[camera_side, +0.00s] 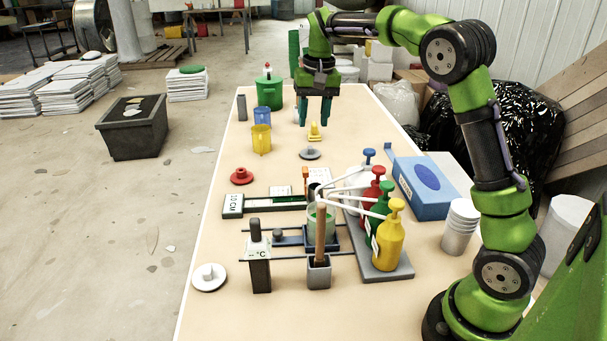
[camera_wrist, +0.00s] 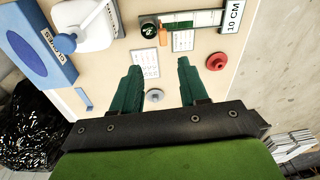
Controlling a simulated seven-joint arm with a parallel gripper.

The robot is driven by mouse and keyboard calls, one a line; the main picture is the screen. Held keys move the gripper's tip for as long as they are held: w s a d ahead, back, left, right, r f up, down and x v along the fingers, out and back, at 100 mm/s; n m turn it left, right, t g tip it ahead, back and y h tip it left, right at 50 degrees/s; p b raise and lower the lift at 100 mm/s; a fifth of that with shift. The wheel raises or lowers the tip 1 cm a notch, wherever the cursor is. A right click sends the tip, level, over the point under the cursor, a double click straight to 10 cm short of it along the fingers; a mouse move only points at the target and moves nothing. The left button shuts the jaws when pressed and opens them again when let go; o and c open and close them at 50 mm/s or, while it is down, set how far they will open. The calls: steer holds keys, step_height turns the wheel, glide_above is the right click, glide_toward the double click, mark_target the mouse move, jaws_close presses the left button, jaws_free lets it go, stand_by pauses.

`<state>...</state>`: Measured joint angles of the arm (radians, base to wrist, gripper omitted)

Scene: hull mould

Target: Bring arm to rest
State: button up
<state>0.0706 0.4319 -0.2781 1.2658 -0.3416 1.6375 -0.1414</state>
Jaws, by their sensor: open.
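My green arm reaches from the right side of the table over to its far end. My gripper (camera_side: 315,112) hangs above the far part of the table, pointing down, with its two dark green fingers apart and nothing between them. In the wrist view my gripper (camera_wrist: 160,80) also shows open and empty. Beyond the fingertips there is a grey disc with a knob (camera_wrist: 155,96) on the table. A yellow piece (camera_side: 315,131) stands just below the fingers in the side view.
The table (camera_side: 215,285) holds a green canister (camera_side: 269,92), blue cup (camera_side: 262,116), yellow cup (camera_side: 261,140), red knobbed disc (camera_side: 241,176), pump bottles (camera_side: 389,237), blue glove box (camera_side: 425,187) and stacked white cups (camera_side: 460,226). The left front strip is mostly clear.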

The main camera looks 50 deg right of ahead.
steer(key=s+a+n+t+y, duration=0.1)
steer(key=s+a+n+t, duration=0.1)
steer(key=s+a, duration=0.5)
steer(key=s+a+n+t+y, duration=0.1)
steer(key=s+a+t, duration=0.3)
steer(key=s, duration=1.2)
steer(key=a+n, duration=0.1)
steer(key=a, duration=0.3)
steer(key=shift+f, duration=0.25)
